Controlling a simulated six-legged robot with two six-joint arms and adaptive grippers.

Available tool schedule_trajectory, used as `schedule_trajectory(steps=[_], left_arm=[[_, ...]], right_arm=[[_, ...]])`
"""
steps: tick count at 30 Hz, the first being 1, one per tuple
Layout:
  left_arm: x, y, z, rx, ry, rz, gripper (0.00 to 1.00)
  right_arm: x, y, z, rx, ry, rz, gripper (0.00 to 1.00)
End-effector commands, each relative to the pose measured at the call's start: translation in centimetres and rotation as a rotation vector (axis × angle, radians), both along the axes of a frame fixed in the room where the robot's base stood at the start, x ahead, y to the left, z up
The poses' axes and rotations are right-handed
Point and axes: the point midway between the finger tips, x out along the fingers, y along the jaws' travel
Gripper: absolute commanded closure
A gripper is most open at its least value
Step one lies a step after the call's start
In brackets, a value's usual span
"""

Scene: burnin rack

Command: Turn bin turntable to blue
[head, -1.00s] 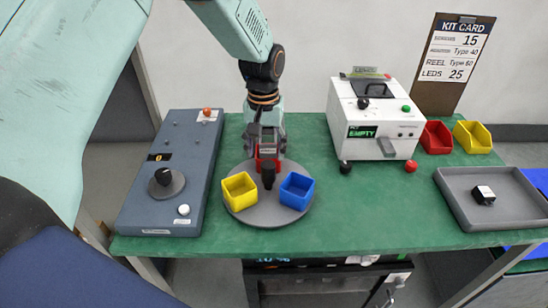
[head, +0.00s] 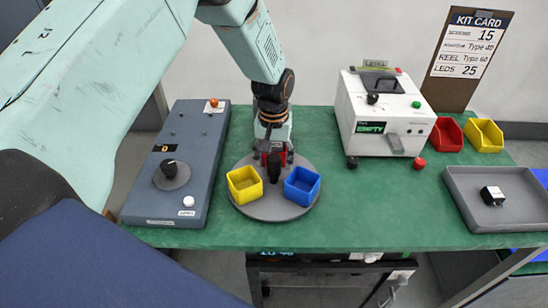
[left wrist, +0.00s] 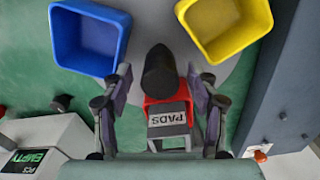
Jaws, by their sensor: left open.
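The bin turntable (head: 275,208) is a round grey disc on the green table. It carries a yellow bin (head: 244,184) at front left, a blue bin (head: 302,186) at front right and a red bin at the back, mostly hidden by my gripper. A black knob (head: 274,168) stands at the centre. My left gripper (head: 273,153) is low over the back of the turntable. In the left wrist view its open fingers (left wrist: 160,84) stand on either side of the knob (left wrist: 158,72), with the red bin (left wrist: 168,112), labelled PADS, between them. Contact with the knob cannot be told.
A blue-grey panel (head: 205,145) with a dial (head: 171,173) lies left of the turntable. A white machine (head: 382,112) reading EMPTY stands at back right. Red (head: 446,135) and yellow (head: 483,136) bins and a grey tray (head: 462,195) are farther right. Green table front right of the turntable is clear.

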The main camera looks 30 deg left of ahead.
Motion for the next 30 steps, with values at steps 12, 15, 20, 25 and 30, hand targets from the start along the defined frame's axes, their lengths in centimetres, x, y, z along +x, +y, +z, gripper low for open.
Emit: schedule_trajectory(steps=[12,15,20,25,30], left_arm=[[0.20,0.00,-0.15,0.001,0.001,0.000,0.54],[0.20,0.00,-0.15,0.000,0.001,0.000,0.62],[0.20,0.01,-0.13,0.000,0.001,0.000,0.76],[0.20,0.00,-0.11,0.000,0.001,0.000,0.90],[0.21,0.01,-0.10,0.000,0.001,0.000,1.00]], right_arm=[[0.02,0.00,0.00,0.000,0.000,0.000,0.60],[0.02,0.00,0.00,0.000,-0.001,0.000,0.60],[0.03,0.00,0.00,0.000,-0.001,0.000,0.60],[0.03,0.00,0.01,0.000,-0.001,0.000,0.60],[0.03,0.00,0.01,0.000,-0.001,0.000,0.60]])
